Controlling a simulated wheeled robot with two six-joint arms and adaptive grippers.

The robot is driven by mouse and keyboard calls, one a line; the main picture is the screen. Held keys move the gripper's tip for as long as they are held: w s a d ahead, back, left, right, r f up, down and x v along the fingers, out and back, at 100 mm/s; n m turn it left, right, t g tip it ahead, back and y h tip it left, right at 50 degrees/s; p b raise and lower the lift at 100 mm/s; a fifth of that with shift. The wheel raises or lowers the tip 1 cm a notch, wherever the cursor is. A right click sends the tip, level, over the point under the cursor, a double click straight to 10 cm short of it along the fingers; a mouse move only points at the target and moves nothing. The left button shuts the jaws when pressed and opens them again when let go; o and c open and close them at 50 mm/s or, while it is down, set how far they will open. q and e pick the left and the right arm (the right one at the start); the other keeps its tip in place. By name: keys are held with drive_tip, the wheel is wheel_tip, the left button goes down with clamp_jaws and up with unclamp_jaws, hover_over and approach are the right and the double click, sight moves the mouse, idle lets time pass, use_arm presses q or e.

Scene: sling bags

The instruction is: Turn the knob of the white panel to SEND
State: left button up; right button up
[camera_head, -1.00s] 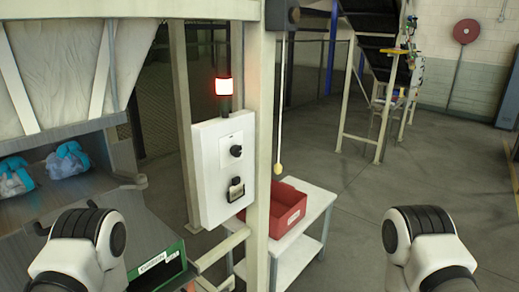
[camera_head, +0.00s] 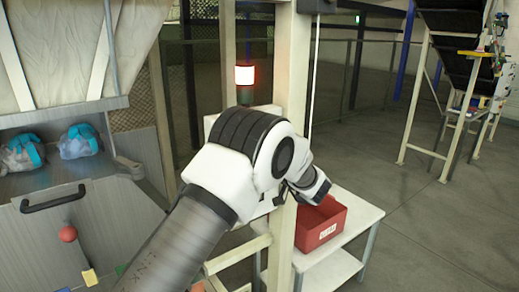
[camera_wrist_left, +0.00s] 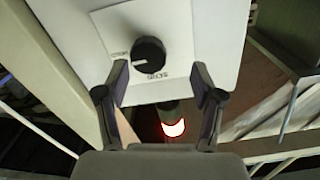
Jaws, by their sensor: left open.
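The white panel (camera_head: 211,123) is mostly hidden behind my left arm in the head view. In the left wrist view, the panel (camera_wrist_left: 213,28) fills the top middle, with a round black knob (camera_wrist_left: 151,52) on a pale label plate. The knob's white mark points left in that picture, towards a small printed word. Another word sits just below the knob; both are too small to read surely. My left gripper (camera_wrist_left: 159,72) is open, its fingertips on either side of the knob's lower part, with visible gaps. I cannot tell their depth. My right gripper is out of view.
A lit red-and-white beacon (camera_head: 245,75) stands above the panel. A pale post (camera_head: 291,120) rises right of it. A red bin (camera_head: 321,222) sits on a white table (camera_head: 350,212). Bags (camera_head: 78,142) lie in a grey chute at left.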

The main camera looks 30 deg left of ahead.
use_arm(q)
drive_tip(key=w+a, duration=0.1)
drive_tip(key=w+a+p, duration=0.1)
drive_tip(key=shift+w+a+f, duration=0.1)
drive_tip(key=shift+w+f, duration=0.1)
drive_tip(key=shift+w, duration=0.1)
drive_tip(key=shift+s+a, duration=0.15)
drive_tip(key=shift+s, duration=0.05)
drive_tip(key=shift+c, duration=0.9)
drive_tip(key=c, duration=0.6)
drive_tip(key=shift+w, duration=0.15)
drive_tip(key=c, duration=0.4)
drive_tip(key=shift+o, duration=0.2)
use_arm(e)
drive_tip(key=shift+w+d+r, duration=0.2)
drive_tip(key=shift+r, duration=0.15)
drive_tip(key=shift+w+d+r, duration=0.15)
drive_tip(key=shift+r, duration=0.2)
